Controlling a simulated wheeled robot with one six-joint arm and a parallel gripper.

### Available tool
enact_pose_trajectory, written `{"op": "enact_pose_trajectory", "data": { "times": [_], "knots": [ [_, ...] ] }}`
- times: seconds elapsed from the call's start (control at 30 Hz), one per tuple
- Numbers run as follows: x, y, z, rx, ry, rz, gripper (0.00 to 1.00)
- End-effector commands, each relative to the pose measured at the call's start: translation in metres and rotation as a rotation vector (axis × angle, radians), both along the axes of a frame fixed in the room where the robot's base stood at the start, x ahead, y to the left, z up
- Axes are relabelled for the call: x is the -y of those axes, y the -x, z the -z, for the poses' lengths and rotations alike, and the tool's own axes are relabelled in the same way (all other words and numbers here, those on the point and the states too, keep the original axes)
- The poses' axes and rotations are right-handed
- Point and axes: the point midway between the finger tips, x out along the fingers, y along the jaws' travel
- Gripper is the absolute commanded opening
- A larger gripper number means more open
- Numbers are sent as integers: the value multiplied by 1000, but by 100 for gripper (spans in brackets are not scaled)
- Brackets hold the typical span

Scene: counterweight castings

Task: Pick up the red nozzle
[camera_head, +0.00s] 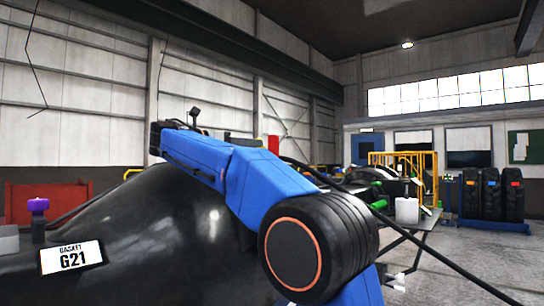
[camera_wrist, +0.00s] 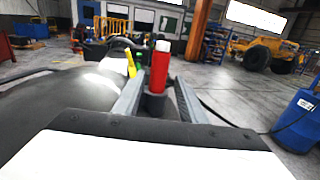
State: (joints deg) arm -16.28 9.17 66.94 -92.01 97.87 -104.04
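The red nozzle (camera_wrist: 160,70) stands upright in the middle of the wrist view, with a pale top and a dark base below it. My gripper (camera_wrist: 160,84) is open, with one grey finger to the left of the nozzle and one to the right. Gaps show on both sides at the fingertips. I cannot tell how deep the nozzle sits between the fingers.
A large dark curved surface (camera_head: 130,225) fills the lower left of the head view. Yellow (camera_wrist: 131,66) and green items stand left of the nozzle. A blue drum (camera_wrist: 298,122) stands right on open floor.

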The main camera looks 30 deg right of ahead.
Motion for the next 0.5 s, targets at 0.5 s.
{"op": "enact_pose_trajectory", "data": {
  "times": [0.5],
  "knots": [
    [79, -11, 1, 0, -1, 1, 38]
  ]
}}
